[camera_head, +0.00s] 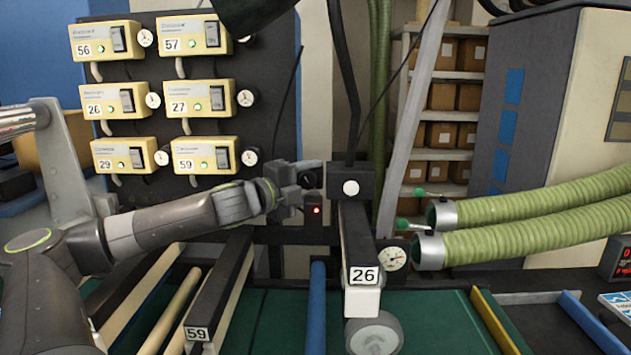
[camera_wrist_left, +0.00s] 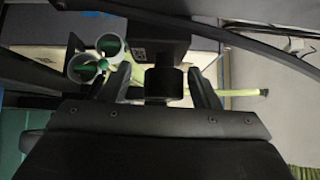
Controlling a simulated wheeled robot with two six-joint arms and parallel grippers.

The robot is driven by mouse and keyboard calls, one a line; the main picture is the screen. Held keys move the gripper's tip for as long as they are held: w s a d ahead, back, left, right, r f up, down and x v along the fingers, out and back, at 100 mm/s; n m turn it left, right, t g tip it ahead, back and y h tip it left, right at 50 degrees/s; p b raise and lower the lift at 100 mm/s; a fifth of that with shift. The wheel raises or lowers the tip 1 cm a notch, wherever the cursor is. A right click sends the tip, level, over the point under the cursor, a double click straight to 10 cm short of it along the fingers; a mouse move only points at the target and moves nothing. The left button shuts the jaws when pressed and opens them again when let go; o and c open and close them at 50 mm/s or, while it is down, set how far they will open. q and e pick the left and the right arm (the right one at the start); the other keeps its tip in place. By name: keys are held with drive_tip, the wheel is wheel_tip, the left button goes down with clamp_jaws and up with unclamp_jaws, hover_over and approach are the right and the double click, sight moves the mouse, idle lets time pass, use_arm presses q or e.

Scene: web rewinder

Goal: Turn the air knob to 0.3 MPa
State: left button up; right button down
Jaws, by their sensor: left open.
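My left gripper (camera_head: 308,182) reaches in from the left, beside a black block with a red light (camera_head: 315,210) and left of a black box with a white round face (camera_head: 350,188). In the left wrist view, a black round knob (camera_wrist_left: 165,84) sits between the two spread fingers of the gripper (camera_wrist_left: 160,88), with space visible on both sides. The knob is mostly hidden by the gripper in the head view. A white round gauge (camera_head: 394,258) is lower right; its reading is too small to tell. My right gripper is not in view.
Several yellow numbered boxes (camera_head: 106,41) with small dials hang on the dark panel at left. Two green hoses (camera_head: 540,205) come in from the right. A roller arm labelled 26 (camera_head: 362,276) and a blue bar (camera_head: 316,300) stand below the gripper.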

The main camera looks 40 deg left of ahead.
use_arm(q)
drive_tip(key=shift+s+r, duration=0.1)
drive_tip(key=shift+s, duration=0.1)
drive_tip(key=shift+s+d+r, duration=0.1)
drive_tip(key=shift+s+d, duration=0.05)
drive_tip(key=shift+s, duration=0.05)
drive_tip(key=shift+c, duration=0.9)
drive_tip(key=shift+s, duration=0.1)
drive_tip(key=shift+c, duration=2.4)
drive_tip(key=c, duration=0.3)
drive_tip(key=shift+r+p, duration=0.2)
drive_tip(key=shift+p, duration=0.25)
drive_tip(key=shift+c, duration=0.2)
drive_tip(key=shift+m+g+p, duration=0.3)
drive_tip(key=shift+m+p, duration=0.05)
drive_tip(key=shift+m, duration=0.05)
drive_tip(key=shift+m+g+y, duration=0.4)
drive_tip(key=shift+m+g, duration=0.1)
drive_tip(key=shift+g, duration=0.1)
drive_tip(key=shift+m+g, duration=0.6)
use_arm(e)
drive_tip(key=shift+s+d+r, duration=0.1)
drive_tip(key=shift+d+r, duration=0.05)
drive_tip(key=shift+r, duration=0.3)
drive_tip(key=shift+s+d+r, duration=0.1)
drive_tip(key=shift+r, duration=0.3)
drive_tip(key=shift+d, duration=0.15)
